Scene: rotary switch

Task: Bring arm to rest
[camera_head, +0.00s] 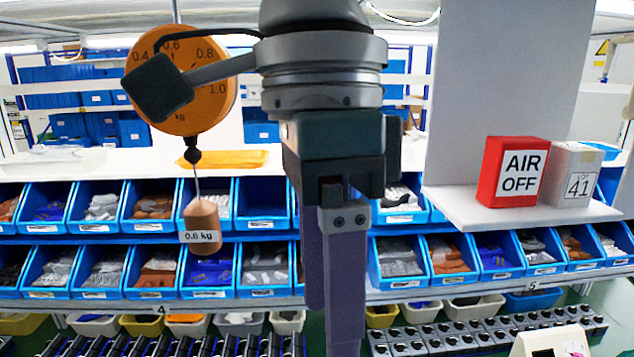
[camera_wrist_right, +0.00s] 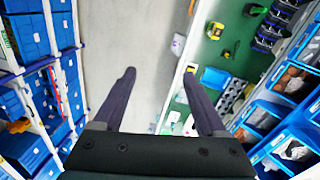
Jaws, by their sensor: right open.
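My right gripper (camera_head: 329,322) hangs straight down in the middle of the head view, its two dark purple fingers seen nearly edge-on. In the right wrist view the fingers (camera_wrist_right: 159,76) are spread apart with nothing between them. The gripper is open and empty, in front of the bin racks and touching nothing that I can see. My left gripper is in neither view. I cannot make out a rotary switch in these frames.
An orange dial scale (camera_head: 212,97) hangs at left with a 0.6 kg weight (camera_head: 203,228), partly behind my arm. At right, a red AIR OFF box (camera_head: 513,171) and a grey LOT 41 box (camera_head: 572,174) stand on a white shelf (camera_head: 470,208). Blue bins (camera_head: 395,262) fill the background.

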